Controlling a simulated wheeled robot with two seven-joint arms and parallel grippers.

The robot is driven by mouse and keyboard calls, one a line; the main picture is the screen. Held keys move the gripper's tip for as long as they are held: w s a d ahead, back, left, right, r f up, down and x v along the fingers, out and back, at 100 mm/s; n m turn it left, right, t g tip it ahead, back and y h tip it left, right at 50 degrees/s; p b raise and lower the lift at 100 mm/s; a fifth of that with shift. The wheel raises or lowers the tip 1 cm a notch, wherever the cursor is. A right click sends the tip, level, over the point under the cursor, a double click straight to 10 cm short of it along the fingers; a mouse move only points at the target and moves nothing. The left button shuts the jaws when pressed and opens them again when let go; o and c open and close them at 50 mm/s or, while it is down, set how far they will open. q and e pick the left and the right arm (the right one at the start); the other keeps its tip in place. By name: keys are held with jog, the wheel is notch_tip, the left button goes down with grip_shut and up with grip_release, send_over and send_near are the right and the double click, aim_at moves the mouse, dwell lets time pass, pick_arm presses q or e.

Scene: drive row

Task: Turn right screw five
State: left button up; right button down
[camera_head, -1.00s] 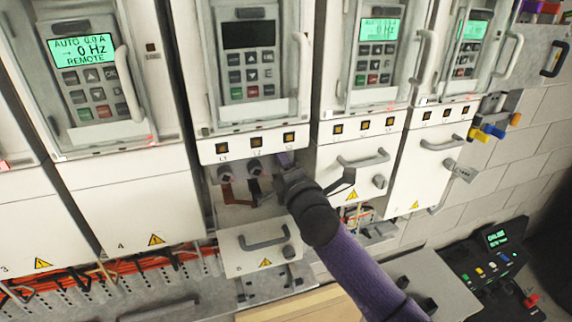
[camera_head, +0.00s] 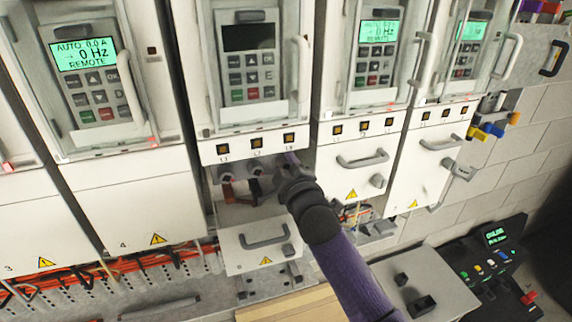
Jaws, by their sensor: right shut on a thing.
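Drive five is the unit with the dark screen (camera_head: 249,36). Its lower cover (camera_head: 262,246), marked with a warning triangle, hangs down and leaves a terminal bay open. In the bay, the left screw (camera_head: 226,171) and the middle screw (camera_head: 255,167) show as round grey heads under the labelled row. My right gripper (camera_head: 289,170) is at the right end of this row, where the right screw sits. It is shut on the right screw, which it mostly hides along with its own fingertips. My left gripper is out of view.
Lit drives stand on both sides, with one display (camera_head: 84,54) to the left and a closed handled cover (camera_head: 355,166) to the right. Orange cables (camera_head: 110,268) run below. A black control box (camera_head: 492,262) is at lower right.

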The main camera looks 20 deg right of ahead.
jog(key=shift+m, duration=0.4)
jog(key=shift+c, duration=1.4)
grip_release()
jog(key=s+b, duration=0.1)
jog(key=s, duration=0.9)
jog(key=shift+d, duration=0.2)
jog(key=shift+f, duration=0.1)
